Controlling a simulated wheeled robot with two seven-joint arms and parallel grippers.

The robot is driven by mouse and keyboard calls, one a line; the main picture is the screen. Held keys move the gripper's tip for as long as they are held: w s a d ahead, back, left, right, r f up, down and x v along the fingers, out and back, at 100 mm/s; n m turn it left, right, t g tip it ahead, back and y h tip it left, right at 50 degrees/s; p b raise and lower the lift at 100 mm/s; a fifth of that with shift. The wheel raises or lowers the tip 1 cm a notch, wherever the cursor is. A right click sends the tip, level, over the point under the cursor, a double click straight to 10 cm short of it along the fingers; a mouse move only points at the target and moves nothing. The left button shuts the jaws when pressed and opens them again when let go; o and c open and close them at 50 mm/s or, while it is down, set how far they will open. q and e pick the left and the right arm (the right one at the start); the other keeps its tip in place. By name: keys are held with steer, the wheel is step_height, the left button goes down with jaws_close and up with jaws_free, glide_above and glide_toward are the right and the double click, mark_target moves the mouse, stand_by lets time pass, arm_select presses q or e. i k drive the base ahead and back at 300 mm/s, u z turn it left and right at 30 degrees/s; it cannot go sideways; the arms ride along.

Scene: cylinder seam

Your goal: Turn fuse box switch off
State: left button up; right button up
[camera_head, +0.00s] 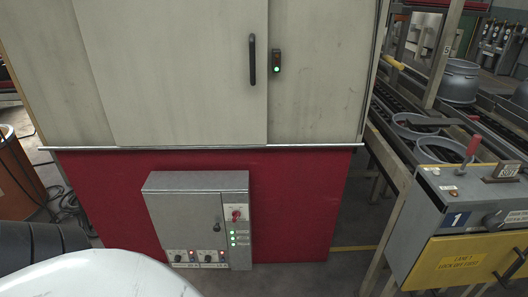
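A grey metal fuse box (183,222) is mounted low against the red panel, left of centre. A small red switch (236,215) sits on the right part of its front. Its exact position is too small to read. Below the switch are several small lit indicators with labels. A dark latch (216,227) is on the box door, which looks shut. A row of small knobs and lights runs along the bottom of the box. Neither of my grippers is in view.
A pale cabinet (170,70) with a black handle (252,60) and a green-lit button unit (276,65) rises above the red panel (300,200). A conveyor with metal rings and a yellow-fronted control box (465,258) stands at right. Dark cables (65,205) lie at left.

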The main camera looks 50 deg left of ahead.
mark_target(236, 213)
steer(key=u, duration=0.65)
steer(key=i, duration=0.95)
steer(key=u, duration=1.1)
